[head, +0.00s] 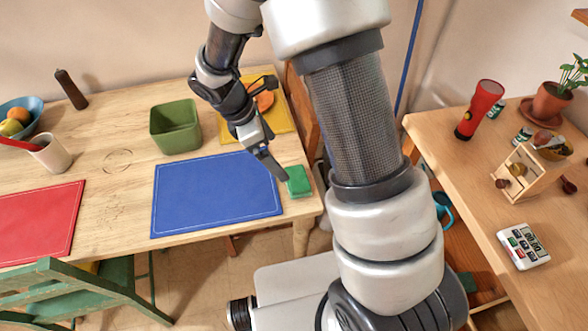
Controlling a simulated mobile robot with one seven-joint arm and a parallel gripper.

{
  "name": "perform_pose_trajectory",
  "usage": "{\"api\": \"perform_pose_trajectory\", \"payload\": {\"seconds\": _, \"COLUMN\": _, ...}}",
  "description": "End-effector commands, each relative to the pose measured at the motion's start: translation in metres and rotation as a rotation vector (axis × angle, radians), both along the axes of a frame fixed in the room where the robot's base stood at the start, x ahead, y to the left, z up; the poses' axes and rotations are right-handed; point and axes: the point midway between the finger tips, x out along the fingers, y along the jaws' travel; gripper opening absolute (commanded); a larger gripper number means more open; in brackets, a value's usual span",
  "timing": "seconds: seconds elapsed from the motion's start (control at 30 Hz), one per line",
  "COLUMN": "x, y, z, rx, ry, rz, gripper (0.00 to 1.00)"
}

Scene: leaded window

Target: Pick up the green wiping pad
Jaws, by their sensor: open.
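The green wiping pad (298,181) lies on the light wooden table (120,215) near its right edge, just right of the blue placemat (217,194). My gripper (273,172) is open and empty. It points down toward the table from above the placemat's right part, its fingers just left of the pad in the picture. I cannot tell how high the fingertips are above the table or whether they touch anything.
A green square bin (175,127) stands behind the blue placemat. A yellow mat (278,117) lies behind my gripper. A red placemat (42,222), a cup (50,153) and a fruit bowl (18,117) are at the left. A second table (450,140) stands at the right.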

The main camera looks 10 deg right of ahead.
Motion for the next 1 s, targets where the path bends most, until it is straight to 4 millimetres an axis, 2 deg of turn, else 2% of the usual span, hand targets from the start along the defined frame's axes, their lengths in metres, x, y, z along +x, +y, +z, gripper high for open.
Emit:
{"api": "perform_pose_trajectory", "payload": {"seconds": 0.1, "x": -0.001, "y": -0.011, "z": -0.025, "rx": -0.002, "ry": 0.003, "rz": -0.005, "gripper": 1.0}}
{"api": "perform_pose_trajectory", "payload": {"seconds": 0.4, "x": 0.0, "y": -0.035, "z": -0.082, "rx": -0.001, "ry": 0.002, "rz": -0.006, "gripper": 1.0}}
{"api": "perform_pose_trajectory", "payload": {"seconds": 0.73, "x": 0.003, "y": -0.047, "z": -0.107, "rx": 0.0, "ry": 0.0, "rz": -0.008, "gripper": 1.0}}
{"api": "perform_pose_trajectory", "payload": {"seconds": 1.0, "x": 0.01, "y": -0.063, "z": -0.142, "rx": 0.0, "ry": 0.0, "rz": -0.007, "gripper": 1.0}}
